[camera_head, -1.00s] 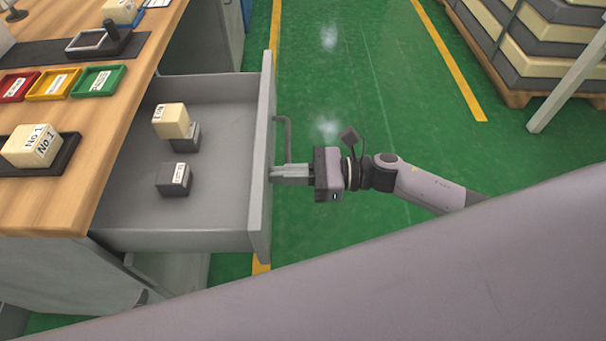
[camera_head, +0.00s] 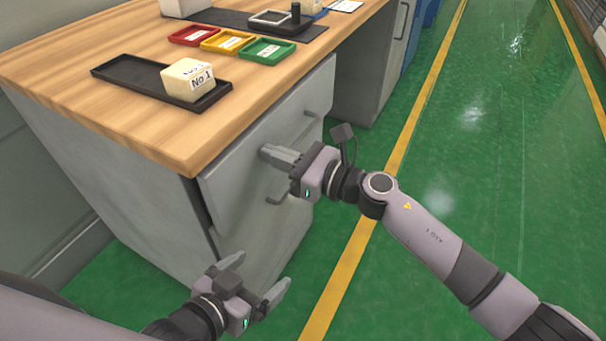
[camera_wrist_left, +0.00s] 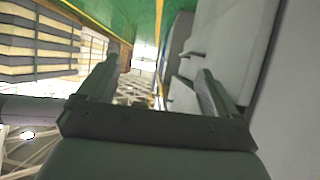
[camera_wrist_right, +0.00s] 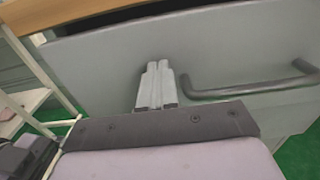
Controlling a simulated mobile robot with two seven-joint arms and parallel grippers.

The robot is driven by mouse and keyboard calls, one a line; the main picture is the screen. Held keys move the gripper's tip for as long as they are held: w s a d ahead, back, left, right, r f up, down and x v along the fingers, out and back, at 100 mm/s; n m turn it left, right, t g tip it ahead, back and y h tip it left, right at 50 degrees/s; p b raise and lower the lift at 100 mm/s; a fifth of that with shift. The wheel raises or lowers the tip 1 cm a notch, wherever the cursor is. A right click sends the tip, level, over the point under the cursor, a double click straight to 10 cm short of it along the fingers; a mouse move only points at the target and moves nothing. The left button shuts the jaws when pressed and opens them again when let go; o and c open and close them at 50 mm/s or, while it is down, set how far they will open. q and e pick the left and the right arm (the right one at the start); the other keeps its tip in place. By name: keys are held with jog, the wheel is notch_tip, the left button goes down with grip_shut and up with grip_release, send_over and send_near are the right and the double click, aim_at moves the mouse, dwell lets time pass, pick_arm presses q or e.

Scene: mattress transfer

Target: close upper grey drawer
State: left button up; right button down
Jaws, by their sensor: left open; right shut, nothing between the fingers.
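The upper grey drawer (camera_head: 235,175) is almost flush with the cabinet under the wooden worktop, and its inside is hidden in the head view. In the right wrist view, a dark gap shows above the drawer front (camera_wrist_right: 95,70), below the worktop edge. Its bar handle (camera_wrist_right: 240,90) is to the right of my right gripper (camera_wrist_right: 155,68). My right gripper (camera_head: 268,153) is shut and empty, its fingertips at the drawer front, apparently touching it. My left gripper (camera_head: 256,274) is open and empty, low beside the cabinet; its fingers also show in the left wrist view (camera_wrist_left: 158,68).
The worktop (camera_head: 100,85) holds a black tray (camera_head: 125,73) with a cream block (camera_head: 188,78), and red, yellow and green trays (camera_head: 265,51). Green floor (camera_head: 430,190) with yellow lines is clear to the right.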

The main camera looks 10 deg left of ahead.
pick_arm(q)
jog(key=shift+w+d+f+h+b, duration=0.2)
jog(key=shift+w+h+b, duration=0.1)
jog(key=shift+h+b, duration=0.1)
pick_arm(e)
jog(key=x, duration=0.2)
jog(key=shift+w+a+r, duration=0.1)
jog(key=shift+a, duration=0.3)
jog(key=shift+r, duration=0.1)
